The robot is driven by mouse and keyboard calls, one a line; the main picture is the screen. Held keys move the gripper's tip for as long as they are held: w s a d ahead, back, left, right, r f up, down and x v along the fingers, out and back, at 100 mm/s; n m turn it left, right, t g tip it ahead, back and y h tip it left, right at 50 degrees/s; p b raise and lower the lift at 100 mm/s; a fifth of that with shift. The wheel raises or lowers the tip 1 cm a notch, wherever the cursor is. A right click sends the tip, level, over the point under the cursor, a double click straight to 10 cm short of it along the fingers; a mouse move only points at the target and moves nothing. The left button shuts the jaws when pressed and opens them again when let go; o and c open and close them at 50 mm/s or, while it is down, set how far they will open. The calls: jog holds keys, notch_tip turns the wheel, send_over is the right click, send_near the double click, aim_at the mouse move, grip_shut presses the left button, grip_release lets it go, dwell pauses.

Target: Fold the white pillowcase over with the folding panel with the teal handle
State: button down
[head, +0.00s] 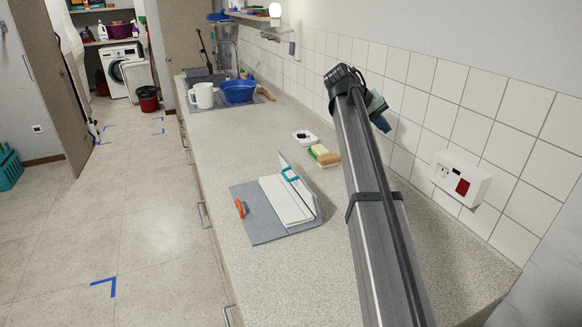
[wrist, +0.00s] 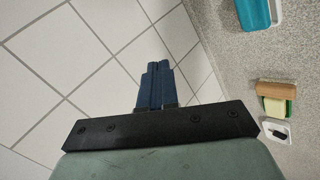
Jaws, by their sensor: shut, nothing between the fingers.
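The grey folding board (head: 258,227) lies on the worktop in the head view. The white pillowcase (head: 283,203) lies on it as a long flat strip. The panel with the teal handle (head: 290,174) stands raised at the board's right side. The left panel carries an orange handle (head: 240,208) and lies flat. My gripper (head: 382,124) is up near the tiled wall, to the right of and apart from the board. In the wrist view its dark blue fingers (wrist: 156,82) are together, with nothing between them. The board cannot be made out in the wrist view.
A sponge and wooden brush (head: 324,155) and a white dish (head: 305,137) sit behind the board. The wrist view shows a teal object (wrist: 257,13) near them. A blue basin (head: 238,91) and white jug (head: 203,95) stand farther back. A wall socket box (head: 460,180) is at right.

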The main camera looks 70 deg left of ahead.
aim_at(286, 177)
jog(key=s+a+f+n+g+y, duration=0.1)
jog(key=s+a+n+g+y, duration=0.2)
jog(key=s+g, duration=0.5)
jog(key=s+a+f+n+g+y, duration=0.15)
jog(key=s+a+g, duration=0.25)
jog(key=s, duration=0.7)
jog(key=shift+n, duration=0.25)
jog(key=x, duration=0.3)
jog(key=s+x, duration=0.1)
jog(key=x, duration=0.7)
jog(key=shift+s+a+r, duration=0.1)
jog(key=shift+s, duration=0.1)
jog(key=shift+s+f, duration=0.55)
jog(key=shift+f, duration=0.15)
jog(key=shift+s+f, duration=0.55)
jog(key=shift+s, duration=0.35)
